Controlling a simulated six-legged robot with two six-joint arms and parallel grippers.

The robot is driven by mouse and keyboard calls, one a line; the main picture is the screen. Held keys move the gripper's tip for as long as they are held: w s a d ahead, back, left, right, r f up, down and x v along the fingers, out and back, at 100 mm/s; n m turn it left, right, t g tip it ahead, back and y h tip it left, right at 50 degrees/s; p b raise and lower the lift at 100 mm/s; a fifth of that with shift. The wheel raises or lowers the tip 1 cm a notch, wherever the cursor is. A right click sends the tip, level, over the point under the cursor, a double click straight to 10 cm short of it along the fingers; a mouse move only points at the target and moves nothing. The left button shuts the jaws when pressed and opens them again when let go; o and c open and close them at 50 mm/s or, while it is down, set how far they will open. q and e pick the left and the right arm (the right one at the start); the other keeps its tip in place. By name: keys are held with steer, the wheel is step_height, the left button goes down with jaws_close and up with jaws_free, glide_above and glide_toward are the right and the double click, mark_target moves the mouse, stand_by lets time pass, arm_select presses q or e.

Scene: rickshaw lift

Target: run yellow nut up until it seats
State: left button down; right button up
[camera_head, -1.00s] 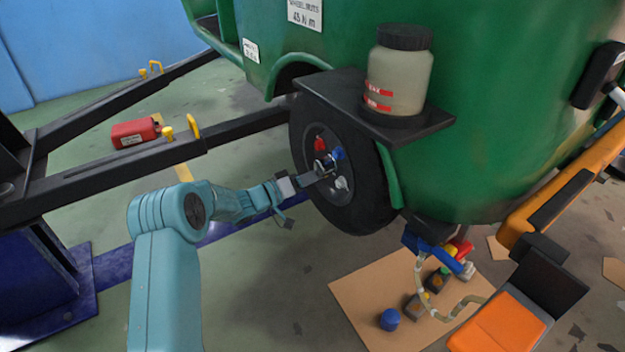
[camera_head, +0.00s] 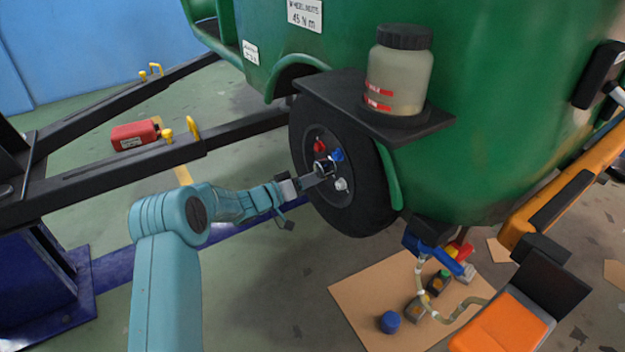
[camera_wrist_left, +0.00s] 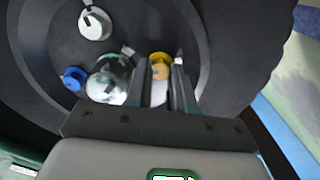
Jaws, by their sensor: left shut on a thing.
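The yellow nut (camera_wrist_left: 160,60) shows between the fingertips of my left gripper (camera_wrist_left: 162,82) in the left wrist view, against the dark wheel disc. My left gripper (camera_head: 318,174) is shut on it at the wheel (camera_head: 343,205). In the head view the fingers hide the yellow nut. A red nut (camera_head: 320,146), a blue nut (camera_head: 337,155) and a white nut (camera_head: 342,184) sit around the hub in the head view. The silver hub (camera_wrist_left: 108,82) is just left of the fingers in the wrist view. How far the yellow nut sits from the disc is hidden.
A black shelf (camera_head: 440,122) with a capped jar (camera_head: 398,75) juts out above the wheel. A black shaft (camera_head: 100,170) runs left of it. A cardboard sheet (camera_head: 360,285) with small parts lies on the floor.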

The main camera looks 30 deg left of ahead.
arm_select(q)
steer(key=m+b, duration=1.1)
steer(key=m, duration=1.7)
steer(key=shift+f+b, duration=0.15)
steer(key=shift+b, duration=0.15)
arm_select(e)
steer(key=w+d+f+t, duration=0.2)
steer(key=w+f, duration=0.3)
steer(key=f, duration=0.6)
steer(key=shift+w+f+h, duration=0.15)
steer(key=shift+w+h, duration=0.15)
steer(key=shift+w, duration=0.1)
arm_select(q)
steer(key=c, duration=1.2)
jaws_free()
steer(key=shift+c, duration=0.2)
steer(key=v, duration=1.6)
steer(key=shift+s, duration=0.25)
